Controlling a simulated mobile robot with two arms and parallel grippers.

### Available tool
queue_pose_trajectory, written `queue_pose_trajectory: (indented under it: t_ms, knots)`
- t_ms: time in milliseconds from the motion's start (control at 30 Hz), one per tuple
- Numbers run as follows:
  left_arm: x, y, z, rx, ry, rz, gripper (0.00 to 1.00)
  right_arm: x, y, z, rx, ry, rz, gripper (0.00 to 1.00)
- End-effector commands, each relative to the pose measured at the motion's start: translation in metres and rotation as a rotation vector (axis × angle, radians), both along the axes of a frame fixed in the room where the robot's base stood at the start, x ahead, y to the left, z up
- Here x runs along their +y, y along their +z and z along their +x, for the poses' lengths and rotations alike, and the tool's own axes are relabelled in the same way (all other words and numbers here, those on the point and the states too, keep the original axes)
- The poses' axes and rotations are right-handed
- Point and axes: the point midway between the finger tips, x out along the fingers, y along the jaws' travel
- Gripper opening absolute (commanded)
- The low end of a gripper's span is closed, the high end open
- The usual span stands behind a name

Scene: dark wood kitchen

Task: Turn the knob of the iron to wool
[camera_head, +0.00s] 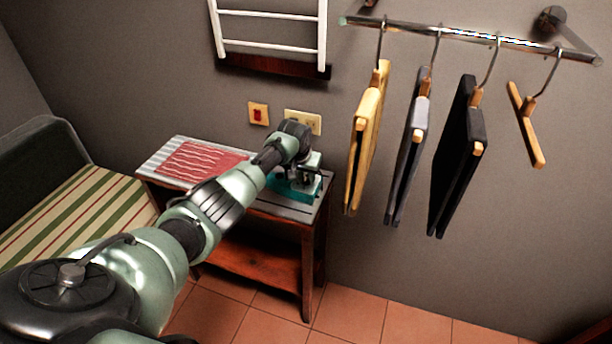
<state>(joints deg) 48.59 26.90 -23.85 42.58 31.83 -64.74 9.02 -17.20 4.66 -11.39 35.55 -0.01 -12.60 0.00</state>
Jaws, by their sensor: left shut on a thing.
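The iron (290,190) is teal and stands on the right end of a small wooden table against the wall. My left arm reaches across from the lower left, and my left gripper (303,172) is at the top of the iron, shut on a part of it. The arm's wrist covers much of the iron, so the knob and its setting are hidden. My right gripper is not in view.
A red patterned cloth (205,162) lies on the table's left part. Clothes hang from a wall rail (450,35) to the right, close to the table. A striped bed or bench (80,215) stands at the left. The tiled floor (350,315) in front is clear.

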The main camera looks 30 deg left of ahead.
Motion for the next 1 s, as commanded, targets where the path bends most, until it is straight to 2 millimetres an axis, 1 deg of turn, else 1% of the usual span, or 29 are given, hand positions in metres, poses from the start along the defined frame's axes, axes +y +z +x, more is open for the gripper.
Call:
queue_pose_trajectory:
  t_ms: [233, 467, 667, 1000]
  knots:
    - [0.001, -0.001, 0.0, 0.0, -0.067, 0.0, 0.0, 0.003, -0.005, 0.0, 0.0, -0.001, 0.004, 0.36]
    - [0.002, -0.003, 0.0, -0.001, -0.23, -0.001, 0.0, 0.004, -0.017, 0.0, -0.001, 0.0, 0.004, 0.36]
    - [0.004, -0.005, 0.0, -0.003, -0.414, -0.002, 0.0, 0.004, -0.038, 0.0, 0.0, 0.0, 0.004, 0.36]
    - [0.005, -0.007, 0.002, -0.003, -0.727, -0.002, 0.0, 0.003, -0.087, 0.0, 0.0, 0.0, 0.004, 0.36]
